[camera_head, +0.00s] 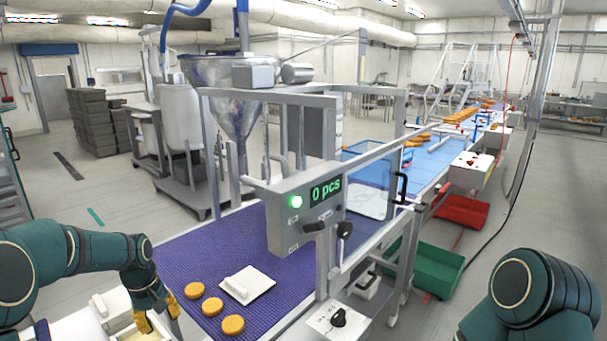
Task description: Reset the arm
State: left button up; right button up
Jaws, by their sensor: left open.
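My left arm comes in from the left. Its gripper (158,318) has yellow fingertips, is open and points down at the lower left, over a pale container beside the belt's near left edge. I see nothing between its fingers. My right arm shows at the lower right as a dark green link; its gripper is not in view. Three round golden patties lie on the purple belt (185,240) just right of my left gripper: one at the back (194,289), one in the middle (212,306) and one in front (233,324).
A white plate with a handle (247,284) lies on the belt beside the patties. A grey control box (305,212) reading "0 pcs" stands on a metal frame over the belt. Green (437,268) and red (462,211) crates stand on the right. A blue conveyor runs to the back.

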pick_arm(q)
jog(key=s+d+f+m+b, duration=0.25)
jog(key=d+f, duration=0.45)
jog(key=f, duration=0.4)
jog(key=s+d+f+m+h+b, duration=0.1)
jog(key=s+d+f+b, duration=0.1)
jog(key=s+d+f, duration=0.6)
jog(key=s+d+f+m+t+h+b, duration=0.1)
jog(key=s+d+f+m+h+b, duration=0.1)
jog(key=s+d+f, duration=0.6)
jog(key=s+f+b, duration=0.1)
jog(key=s+f, duration=0.1)
jog(key=s, duration=0.3)
jog(key=shift+d+f, duration=0.15)
jog(key=shift+d, duration=0.05)
jog(key=shift+a, duration=0.1)
